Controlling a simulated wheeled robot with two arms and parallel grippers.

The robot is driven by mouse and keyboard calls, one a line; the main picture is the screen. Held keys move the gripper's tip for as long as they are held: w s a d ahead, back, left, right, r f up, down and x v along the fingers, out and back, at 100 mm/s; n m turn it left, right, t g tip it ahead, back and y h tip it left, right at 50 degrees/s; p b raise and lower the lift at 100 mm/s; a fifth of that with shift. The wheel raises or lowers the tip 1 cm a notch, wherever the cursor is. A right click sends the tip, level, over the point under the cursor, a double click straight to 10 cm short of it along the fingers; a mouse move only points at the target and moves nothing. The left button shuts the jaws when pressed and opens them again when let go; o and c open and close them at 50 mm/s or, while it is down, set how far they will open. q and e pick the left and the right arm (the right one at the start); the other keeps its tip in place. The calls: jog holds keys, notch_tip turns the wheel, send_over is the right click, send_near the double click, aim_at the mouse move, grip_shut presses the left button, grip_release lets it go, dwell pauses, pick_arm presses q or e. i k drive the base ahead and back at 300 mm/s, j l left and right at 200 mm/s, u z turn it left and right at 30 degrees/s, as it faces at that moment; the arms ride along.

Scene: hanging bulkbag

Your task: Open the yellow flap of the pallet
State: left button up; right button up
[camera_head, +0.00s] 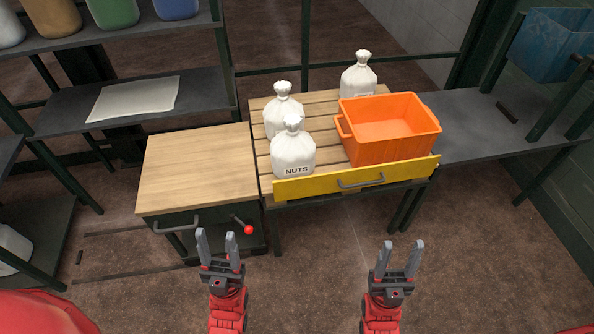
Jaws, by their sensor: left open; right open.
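The yellow flap (328,182) stands upright along the front edge of the slatted wooden pallet (262,122). A dark grey handle (361,180) is fixed to the flap's front, right of its middle. My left gripper (216,240) is open and empty, in front of the cabinet and left of the flap. My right gripper (403,252) is open and empty, in front of and below the flap, to the right of its handle. Neither gripper touches the flap.
White sacks, one marked NUTS (294,150), and an orange crate (393,145) stand on the pallet behind the flap. A wood-topped cabinet (195,165) with a red-knobbed lever (248,229) is at left. Shelving stands at both sides. The floor before the flap is clear.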

aim_at(328, 183)
jog(key=j+z, duration=0.2)
jog(key=j, duration=0.4)
jog(key=j+z, duration=0.2)
jog(key=j, duration=0.4)
jog(key=j+z, duration=0.2)
jog(key=j, duration=0.4)
jog(key=k+j+z, duration=0.2)
jog(key=j, duration=0.4)
jog(key=j+z, duration=0.2)
jog(key=j, duration=0.4)
